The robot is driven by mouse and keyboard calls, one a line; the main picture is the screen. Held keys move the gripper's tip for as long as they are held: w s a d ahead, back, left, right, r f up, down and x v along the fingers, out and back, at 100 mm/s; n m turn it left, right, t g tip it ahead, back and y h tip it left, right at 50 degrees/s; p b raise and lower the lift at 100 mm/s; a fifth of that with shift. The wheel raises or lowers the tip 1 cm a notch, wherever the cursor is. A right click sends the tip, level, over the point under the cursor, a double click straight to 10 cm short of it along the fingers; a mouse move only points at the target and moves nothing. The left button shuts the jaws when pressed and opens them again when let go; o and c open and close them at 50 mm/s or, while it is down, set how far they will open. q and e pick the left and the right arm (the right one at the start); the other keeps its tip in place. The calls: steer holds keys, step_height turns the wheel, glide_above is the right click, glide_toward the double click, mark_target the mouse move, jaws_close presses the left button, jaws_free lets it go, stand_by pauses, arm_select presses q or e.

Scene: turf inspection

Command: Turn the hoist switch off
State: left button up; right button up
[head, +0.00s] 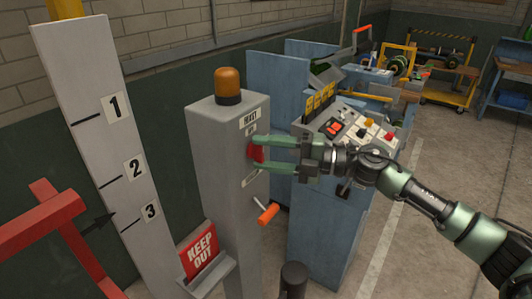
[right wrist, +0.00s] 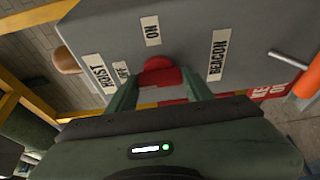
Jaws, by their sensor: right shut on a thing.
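The hoist switch is a red knob (head: 256,152) on the right face of a grey post (head: 218,150), under a HOIST label (head: 250,117). The right wrist view also shows the red knob (right wrist: 160,72), with the OFF label (right wrist: 121,69) to its left and the ON label (right wrist: 151,31) above it. My right gripper (head: 260,154) is shut on the knob, one green finger on each side. The fingers partly hide the knob, and I cannot tell exactly which label it points to. My left gripper is not in view.
An amber beacon (head: 228,85) tops the post. An orange-handled lever (head: 268,214) sticks out below the switch. A KEEP OUT sign (head: 199,249) stands at its foot. A blue console (head: 335,215) stands close on the right, and a red bar frame (head: 45,228) at left. Open floor lies right.

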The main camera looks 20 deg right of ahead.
steer(key=o, duration=1.4)
steer(key=b+v, duration=0.4)
steer(key=v, duration=0.3)
steer(key=shift+s+d, duration=0.2)
steer(key=shift+d, duration=0.15)
steer(key=shift+f, duration=0.1)
